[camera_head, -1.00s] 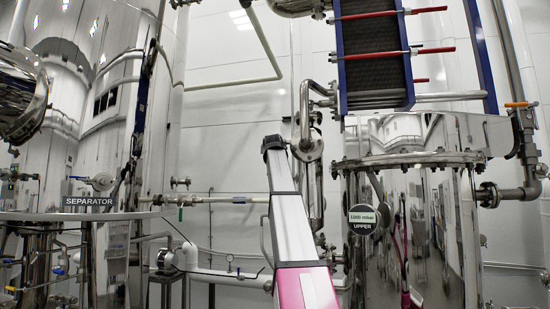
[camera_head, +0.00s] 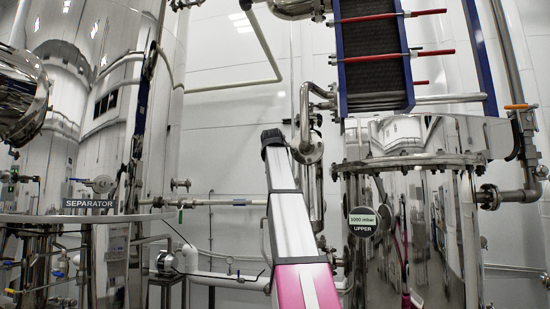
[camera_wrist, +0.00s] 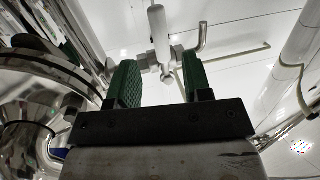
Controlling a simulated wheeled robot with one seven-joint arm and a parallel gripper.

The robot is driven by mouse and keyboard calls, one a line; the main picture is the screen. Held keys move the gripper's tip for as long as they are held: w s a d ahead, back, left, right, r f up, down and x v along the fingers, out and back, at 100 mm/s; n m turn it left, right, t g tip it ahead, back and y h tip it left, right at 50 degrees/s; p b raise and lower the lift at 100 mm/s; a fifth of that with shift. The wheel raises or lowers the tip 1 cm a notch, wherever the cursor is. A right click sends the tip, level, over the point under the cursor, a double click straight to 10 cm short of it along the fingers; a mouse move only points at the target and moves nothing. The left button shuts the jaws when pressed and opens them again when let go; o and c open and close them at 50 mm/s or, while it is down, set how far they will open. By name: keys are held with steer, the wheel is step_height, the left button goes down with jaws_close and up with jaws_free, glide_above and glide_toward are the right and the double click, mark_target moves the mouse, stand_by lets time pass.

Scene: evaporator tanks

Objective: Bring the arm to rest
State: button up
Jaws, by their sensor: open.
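My gripper (camera_wrist: 159,72) shows in the wrist view as two green ridged fingers on a dark crossbar. The fingers stand wide apart and nothing is held between them. A pale rod-like fitting (camera_wrist: 157,30) shows beyond the gap between the fingers; its distance is hard to tell. In the head view my silver and pink arm rises from the bottom middle, between the separator tank and the upper vessel. The gripper itself cannot be made out in that view.
The tall steel separator tank (camera_head: 112,120) stands left, with its SEPARATOR sign (camera_head: 88,204). The steel vessel (camera_head: 420,235) with a round UPPER tag (camera_head: 363,221) stands close right of my arm. A vertical pipe (camera_head: 305,110) and a horizontal pipe (camera_head: 228,202) run behind the arm.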

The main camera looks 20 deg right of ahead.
steer(key=shift+v, duration=1.25)
steer(key=w+a+f+n+g+y, duration=0.1)
steer(key=w+a+f+g, duration=0.15)
steer(key=f, duration=1.25)
steer(key=w+a+f+g+y, duration=0.1)
steer(key=w+f, duration=0.3)
steer(key=f, duration=1.2)
steer(key=s+a+f+n+g+y, duration=0.1)
steer(key=a+f+g, duration=0.15)
steer(key=f, duration=0.95)
steer(key=s+a+f+g+y, duration=0.1)
steer(key=s+a+f, duration=0.15)
steer(key=f, duration=0.95)
steer(key=s+a+f+g, duration=0.15)
steer(key=s+f, duration=0.25)
steer(key=f, duration=0.4)
steer(key=s+a+f+n+g+y, duration=0.1)
steer(key=s+a+f, duration=0.2)
steer(key=f, duration=0.6)
steer(key=s+a+f+g, duration=0.15)
steer(key=s+f, duration=0.25)
steer(key=f, duration=0.4)
steer(key=s+a+f+g, duration=0.2)
steer(key=s+f, duration=0.6)
steer(key=s+a+f+n+g+y, duration=0.1)
steer(key=s+a+f+g, duration=0.1)
steer(key=s+f, duration=0.6)
steer(key=shift+s+a+f, duration=0.2)
steer(key=shift+s+a, duration=0.2)
steer(key=shift+s, duration=0.25)
